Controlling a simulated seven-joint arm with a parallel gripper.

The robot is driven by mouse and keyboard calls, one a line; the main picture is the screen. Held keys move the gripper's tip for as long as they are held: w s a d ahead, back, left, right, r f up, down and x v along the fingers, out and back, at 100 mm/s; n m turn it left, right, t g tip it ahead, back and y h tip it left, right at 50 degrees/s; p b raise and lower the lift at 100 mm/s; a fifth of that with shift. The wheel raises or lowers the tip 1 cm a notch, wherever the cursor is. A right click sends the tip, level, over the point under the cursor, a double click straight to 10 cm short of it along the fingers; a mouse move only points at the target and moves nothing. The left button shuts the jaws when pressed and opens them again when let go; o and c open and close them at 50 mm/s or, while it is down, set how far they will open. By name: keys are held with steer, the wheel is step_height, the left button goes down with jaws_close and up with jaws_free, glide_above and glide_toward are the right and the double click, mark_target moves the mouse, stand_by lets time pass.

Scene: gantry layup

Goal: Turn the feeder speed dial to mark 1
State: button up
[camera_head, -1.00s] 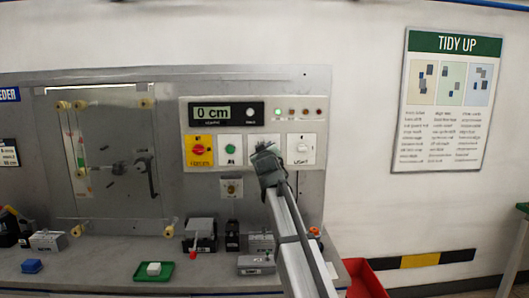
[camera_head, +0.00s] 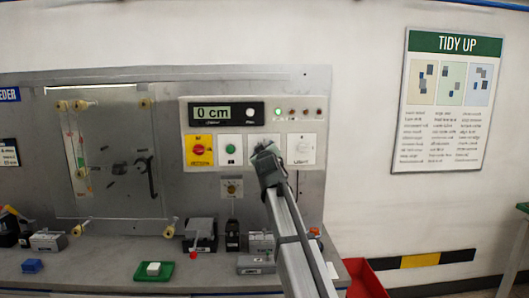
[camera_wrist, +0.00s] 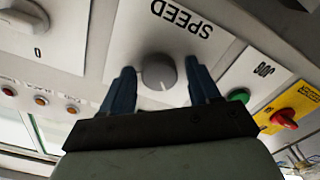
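The feeder speed dial (camera_wrist: 158,72) is a round grey knob on a white plate (camera_wrist: 205,48) marked SPEED, seen upside down in the wrist view. A pale line shows on the dial's face. My gripper (camera_wrist: 158,80) is open, with one dark finger on each side of the dial and a visible gap between each finger and the knob. Whether the fingers reach the depth of the knob is hard to tell. In the head view my gripper (camera_head: 264,150) covers the dial, and only part of its plate shows.
Beside the dial are the green JOG button (camera_head: 230,149), the red-and-yellow feeder switch (camera_head: 199,150) and the white light switch (camera_head: 302,148). The display (camera_head: 226,113) above reads 0 cm. A green tray (camera_head: 140,276) with a white block (camera_head: 154,268) lies on the bench.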

steer(key=shift+s, duration=0.1)
steer(key=s, duration=1.3)
steer(key=shift+s, duration=0.35)
